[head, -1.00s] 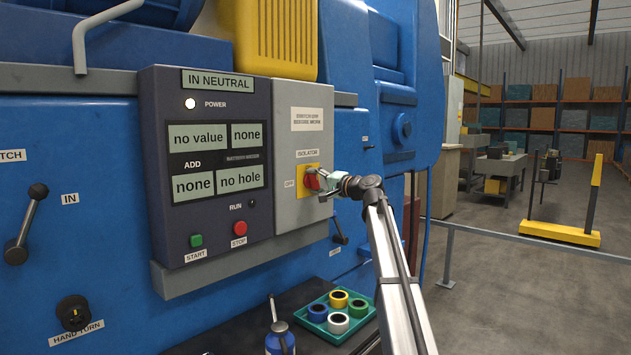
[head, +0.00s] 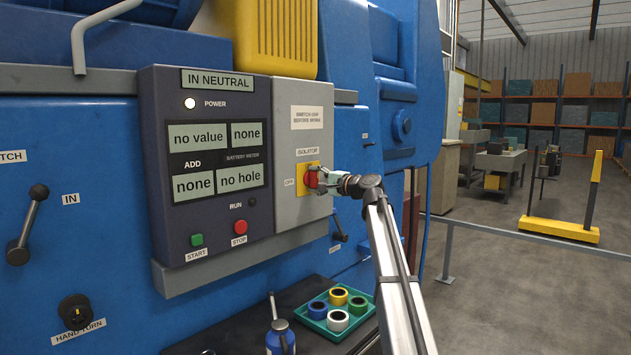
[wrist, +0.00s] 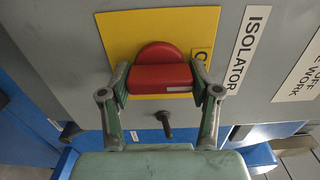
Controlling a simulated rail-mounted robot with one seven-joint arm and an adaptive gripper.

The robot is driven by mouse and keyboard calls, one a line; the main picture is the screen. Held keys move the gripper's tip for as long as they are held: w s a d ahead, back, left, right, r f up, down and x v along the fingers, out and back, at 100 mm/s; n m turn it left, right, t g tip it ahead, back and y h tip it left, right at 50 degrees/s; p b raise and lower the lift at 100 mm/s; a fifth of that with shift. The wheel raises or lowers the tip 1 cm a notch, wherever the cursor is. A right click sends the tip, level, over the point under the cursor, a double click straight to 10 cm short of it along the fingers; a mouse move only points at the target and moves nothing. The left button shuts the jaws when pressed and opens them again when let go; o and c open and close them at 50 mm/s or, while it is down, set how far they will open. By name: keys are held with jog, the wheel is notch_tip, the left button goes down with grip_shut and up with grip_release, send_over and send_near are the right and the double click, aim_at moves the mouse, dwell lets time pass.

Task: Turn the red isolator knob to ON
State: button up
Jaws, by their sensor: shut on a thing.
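The red isolator knob (head: 311,179) sits on a yellow plate (head: 301,181) on the grey panel (head: 285,215), under the ISOLATOR label (head: 307,151). An OFF label (head: 289,182) is at the plate's left. In the wrist view the red knob (wrist: 160,72) lies between the two fingers of my gripper (wrist: 159,85), which is shut on it. One finger is at each end of the knob's bar. The right finger partly covers lettering on the plate. In the head view my gripper (head: 322,179) reaches the knob from the right.
A dark display panel (head: 215,120) reads IN NEUTRAL, with a green START button (head: 196,240) and a red STOP button (head: 239,227). Below are a teal tray (head: 343,327) of several coloured rings and a blue bottle (head: 280,340). A grey rail (head: 540,246) is at right.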

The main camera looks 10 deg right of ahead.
jog(key=o, duration=1.2)
jog(key=shift+r, duration=0.1)
jog(key=shift+c, duration=0.2)
jog(key=v, duration=1.2)
